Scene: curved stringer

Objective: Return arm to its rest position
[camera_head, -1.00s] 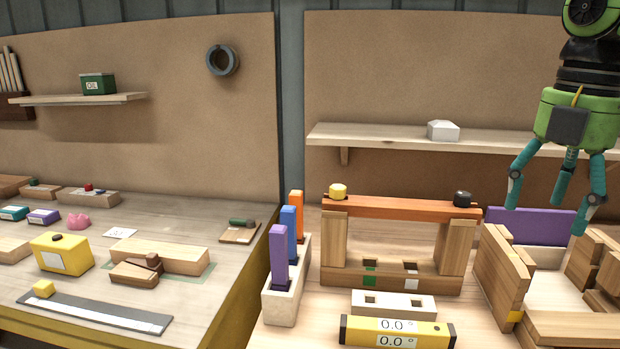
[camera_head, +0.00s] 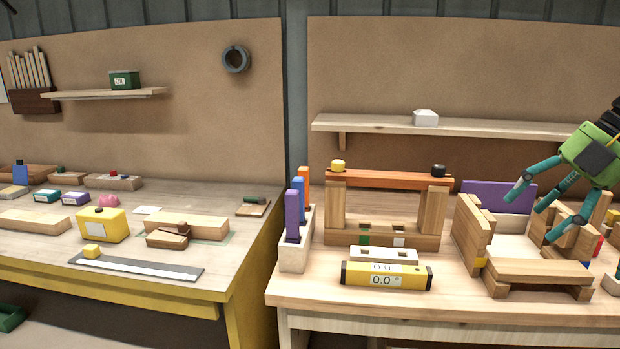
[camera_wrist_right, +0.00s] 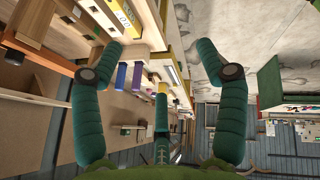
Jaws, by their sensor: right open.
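My right gripper (camera_head: 530,212) hangs at the right of the head view, above the wooden box-like parts on the right bench. Its green palm is tilted and its teal fingers point down and to the left. The fingers are spread wide with nothing between them. In the right wrist view the same fingers (camera_wrist_right: 165,95) are apart and empty, with the bench, turned sideways, beyond them. My left gripper does not show in either view.
An orange-topped wooden frame (camera_head: 385,180), a yellow level (camera_head: 386,276) and a pale holder (camera_head: 296,255) with purple, blue and orange pieces stand on the right bench. A purple board (camera_head: 497,196) stands behind the wooden box (camera_head: 540,270). A shelf (camera_head: 470,127) is on the back wall.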

